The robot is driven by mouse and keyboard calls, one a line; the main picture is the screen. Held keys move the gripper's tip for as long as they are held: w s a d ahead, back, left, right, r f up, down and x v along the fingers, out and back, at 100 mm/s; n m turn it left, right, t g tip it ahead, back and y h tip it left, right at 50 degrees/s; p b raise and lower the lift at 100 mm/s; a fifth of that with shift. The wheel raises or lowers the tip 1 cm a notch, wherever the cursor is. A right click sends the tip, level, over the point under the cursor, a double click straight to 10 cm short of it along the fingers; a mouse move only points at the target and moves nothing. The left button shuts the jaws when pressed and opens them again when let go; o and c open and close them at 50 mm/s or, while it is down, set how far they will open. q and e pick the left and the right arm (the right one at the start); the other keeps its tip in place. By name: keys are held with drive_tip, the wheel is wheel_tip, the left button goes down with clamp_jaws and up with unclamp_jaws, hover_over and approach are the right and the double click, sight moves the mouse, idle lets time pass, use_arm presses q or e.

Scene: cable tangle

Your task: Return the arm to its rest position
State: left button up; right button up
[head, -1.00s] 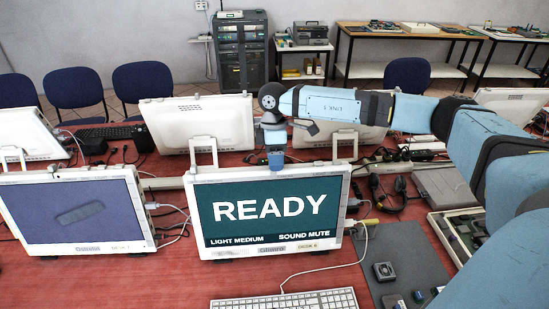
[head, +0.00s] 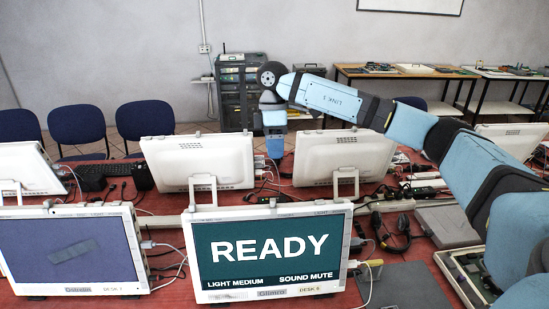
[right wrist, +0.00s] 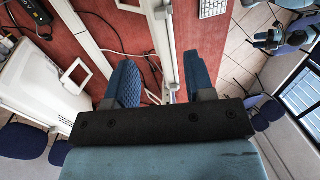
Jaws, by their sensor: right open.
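My right arm, blue and black, reaches in from the right of the head view and bends down at its wrist. Its right gripper (head: 275,148) points down above the desks, behind and above the top edge of the monitor reading READY (head: 268,250). In the right wrist view the two blue fingers of the right gripper (right wrist: 158,65) stand apart with nothing held between them. Below them are a pale rail, cables and the red desk top (right wrist: 205,32). My left gripper is not in view.
White monitors stand around the gripper, one at the back left (head: 200,162) and one at the back right (head: 343,156). Cables and a headset (head: 392,236) lie on the red desk. Blue chairs (head: 76,128) stand behind.

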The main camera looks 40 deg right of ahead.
idle(0.5)
drive_tip(key=s+a+f+n+t+y+p, duration=0.15)
drive_tip(key=s+a+f+y, duration=0.35)
drive_tip(key=a, duration=0.6)
drive_tip(key=s+a+f+n+t+y+p, duration=0.1)
drive_tip(key=a+f+n+t+y, duration=0.15)
drive_tip(key=a+y, duration=0.65)
drive_tip(key=s+a+f+n+t+y+p, duration=0.1)
drive_tip(key=s+a+f+t+y, duration=0.3)
drive_tip(key=a, duration=0.8)
drive_tip(key=s+d+f+m+t+h, duration=0.1)
drive_tip(key=s+d+f+m+h, duration=0.2)
drive_tip(key=f, duration=0.5)
drive_tip(key=s+d+f+m+t+h+p, duration=0.1)
drive_tip(key=s+d+f+m+h, duration=0.3)
drive_tip(key=s, duration=0.5)
drive_tip(key=s+d+f+m+t+h+p, duration=0.1)
drive_tip(key=s+d+f+m+t+h, duration=0.2)
drive_tip(key=s+f+m+h, duration=0.3)
wheel_tip(320, 180, down, 6)
drive_tip(key=d+h, duration=0.1)
drive_tip(key=h, duration=0.2)
drive_tip(key=shift+r+m, duration=0.15)
drive_tip(key=shift+m, duration=0.15)
